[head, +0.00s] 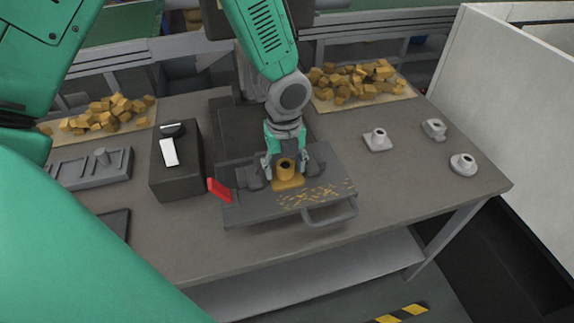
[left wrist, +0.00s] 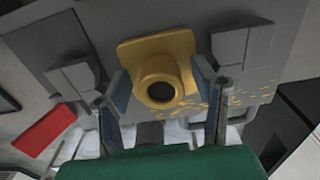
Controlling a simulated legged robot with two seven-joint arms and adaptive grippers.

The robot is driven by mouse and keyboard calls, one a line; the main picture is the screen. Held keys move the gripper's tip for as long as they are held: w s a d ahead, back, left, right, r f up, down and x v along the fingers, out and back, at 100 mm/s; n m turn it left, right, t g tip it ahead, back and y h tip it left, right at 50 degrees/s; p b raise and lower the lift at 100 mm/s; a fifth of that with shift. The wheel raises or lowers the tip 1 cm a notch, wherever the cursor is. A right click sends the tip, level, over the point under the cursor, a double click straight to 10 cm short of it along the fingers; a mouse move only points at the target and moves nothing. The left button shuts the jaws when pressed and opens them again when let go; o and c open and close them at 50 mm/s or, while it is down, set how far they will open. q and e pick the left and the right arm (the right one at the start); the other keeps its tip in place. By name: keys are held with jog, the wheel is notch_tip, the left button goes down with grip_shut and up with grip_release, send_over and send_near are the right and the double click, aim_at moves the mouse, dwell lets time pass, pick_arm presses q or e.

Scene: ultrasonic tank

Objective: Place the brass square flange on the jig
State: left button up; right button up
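The brass square flange (head: 288,183) sits flat on a grey plate-like jig (head: 262,213), between two grey blocks, with its round boss facing up. It also shows in the left wrist view (left wrist: 160,75), with the dark bore facing the camera. My left gripper (head: 285,170) is over the flange from above, with one finger on each side of the boss. In the left wrist view its fingers (left wrist: 162,85) are spread apart near the flange's edges, and a small gap to the boss shows. Finger contact with the flange's edges is hard to tell. My right gripper is not in view.
Brass chips (head: 318,195) lie on the plate beside the flange. A red part (head: 219,190) projects at the plate's left, and a handle (head: 330,213) at its front. A dark box (head: 176,170) stands left. Several grey flanged parts (head: 377,140) stand on the right of the table.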

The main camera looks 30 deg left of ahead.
aim_at(280, 161)
pick_arm(q)
jog(key=shift+a+f, duration=0.1)
jog(key=shift+a, duration=0.45)
jog(key=shift+a+r, duration=0.15)
jog(key=shift+r, duration=0.35)
notch_tip(280, 161, up, 11)
jog(key=shift+r, duration=0.15)
jog(key=shift+d, duration=0.4)
